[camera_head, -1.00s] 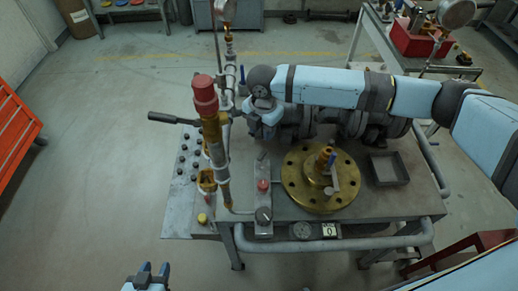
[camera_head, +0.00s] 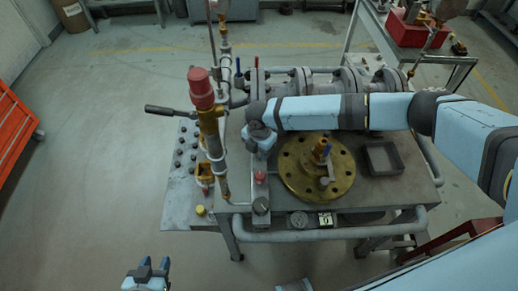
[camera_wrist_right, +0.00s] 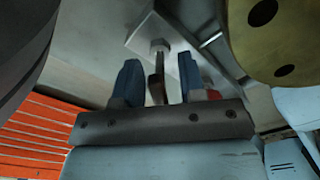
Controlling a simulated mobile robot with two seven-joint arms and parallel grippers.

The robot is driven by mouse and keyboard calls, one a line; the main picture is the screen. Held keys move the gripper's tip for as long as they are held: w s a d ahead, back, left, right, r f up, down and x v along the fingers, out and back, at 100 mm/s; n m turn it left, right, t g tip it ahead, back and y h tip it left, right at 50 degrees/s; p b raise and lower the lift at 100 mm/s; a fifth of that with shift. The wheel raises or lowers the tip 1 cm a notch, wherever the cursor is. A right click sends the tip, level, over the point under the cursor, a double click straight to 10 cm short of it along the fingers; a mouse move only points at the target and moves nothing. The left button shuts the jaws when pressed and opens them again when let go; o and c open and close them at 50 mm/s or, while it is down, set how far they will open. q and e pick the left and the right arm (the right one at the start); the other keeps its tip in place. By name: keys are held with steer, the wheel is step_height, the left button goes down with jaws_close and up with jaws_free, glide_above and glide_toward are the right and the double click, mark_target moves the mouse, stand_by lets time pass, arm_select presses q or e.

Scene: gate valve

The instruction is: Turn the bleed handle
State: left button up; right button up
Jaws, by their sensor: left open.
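No handle is labelled, so I cannot tell which is the bleed handle. A black lever (camera_head: 168,110) sticks out left from the red-capped brass valve pipe (camera_head: 203,90). A small brass valve with a lever (camera_head: 325,160) stands on the brass flange (camera_head: 300,182). My right gripper (camera_head: 258,148) is above the table behind this box. In the right wrist view its fingers (camera_wrist_right: 157,80) are apart, with a dark stalk visible between them. My left gripper (camera_head: 153,268) is open and empty, low in front.
A square grey tray (camera_head: 382,158) sits right of the flange. Large flanged pipes (camera_head: 325,80) run along the table's back, behind my right arm. A yellow knob (camera_head: 200,210) is at the front left.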

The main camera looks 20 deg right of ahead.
jaws_close()
steer(key=m+p, duration=0.2)
steer(key=p, duration=0.1)
steer(key=shift+r+m, duration=0.2)
steer(key=shift+m, duration=0.2)
steer(key=shift+m+p, duration=0.7)
steer(key=shift+m, duration=0.1)
steer(key=m+p, duration=0.2)
steer(key=shift+m, duration=0.3)
steer(key=shift+f+m+p, duration=0.15)
steer(key=shift+m+p, duration=0.9)
steer(key=shift+m, duration=0.65)
